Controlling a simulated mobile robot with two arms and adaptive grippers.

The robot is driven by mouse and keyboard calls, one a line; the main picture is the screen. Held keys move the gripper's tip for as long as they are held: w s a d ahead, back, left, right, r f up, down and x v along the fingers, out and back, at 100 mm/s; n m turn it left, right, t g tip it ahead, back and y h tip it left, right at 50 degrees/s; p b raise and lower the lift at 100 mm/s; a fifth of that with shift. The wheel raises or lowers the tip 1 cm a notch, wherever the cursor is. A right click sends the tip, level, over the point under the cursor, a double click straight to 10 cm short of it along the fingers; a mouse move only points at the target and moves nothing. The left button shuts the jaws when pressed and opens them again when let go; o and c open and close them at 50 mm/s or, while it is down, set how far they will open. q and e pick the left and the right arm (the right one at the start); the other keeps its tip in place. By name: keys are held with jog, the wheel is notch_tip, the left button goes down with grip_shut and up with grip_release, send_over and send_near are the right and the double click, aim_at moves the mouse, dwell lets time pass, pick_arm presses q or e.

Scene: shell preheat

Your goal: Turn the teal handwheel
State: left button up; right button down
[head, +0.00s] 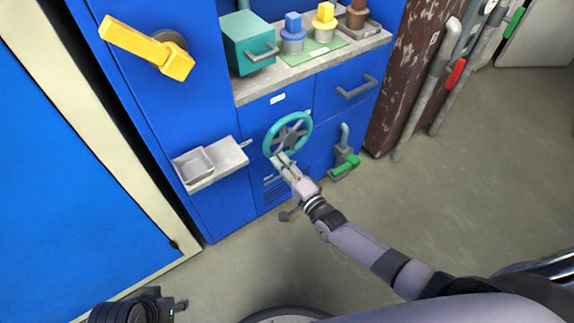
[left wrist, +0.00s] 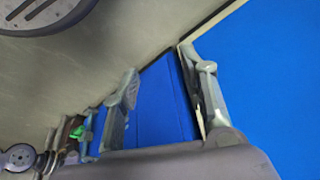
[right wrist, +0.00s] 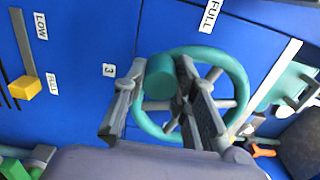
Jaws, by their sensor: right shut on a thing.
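The teal handwheel (head: 290,132) is mounted on the front of the blue cabinet, below the counter. In the right wrist view it shows as a ring with grey spokes and a teal knob (right wrist: 160,78) standing out near its rim. My right gripper (head: 281,159) is at the lower edge of the wheel, its two fingers on either side of the knob and shut on it. The fingers hide part of the rim and spokes. My left gripper (left wrist: 158,62) is empty, its fingers apart, low at the left of the head view, away from the wheel.
A yellow lever (head: 150,48) sticks out at upper left. A grey shelf with a tray (head: 222,160) juts out left of the wheel. A green-handled valve (head: 345,166) is at right. A teal box (head: 249,42) stands on the counter. The floor in front is clear.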

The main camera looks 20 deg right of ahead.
aim_at(268, 151)
jog(key=m, duration=0.1)
jog(key=a+r+m, duration=0.1)
jog(key=m, duration=0.1)
jog(key=r+m, duration=0.1)
jog(key=shift+s+a+r+m, duration=0.2)
jog(key=shift+s+a+m, duration=0.1)
jog(key=shift+s+a, duration=0.1)
jog(key=shift+a+r+m, duration=0.2)
jog(key=shift+r+m, duration=0.5)
jog(key=shift+m, duration=0.5)
pick_arm(q)
jog(key=shift+s+r, duration=0.15)
jog(key=shift+r, duration=0.4)
pick_arm(e)
jog(key=shift+r+m, duration=0.75)
jog(key=shift+m, duration=0.35)
pick_arm(q)
jog(key=shift+r, duration=0.1)
pick_arm(e)
jog(key=c, duration=1.3)
grip_release()
pick_arm(q)
jog(key=shift+w, duration=0.2)
pick_arm(e)
jog(key=shift+s, duration=0.1)
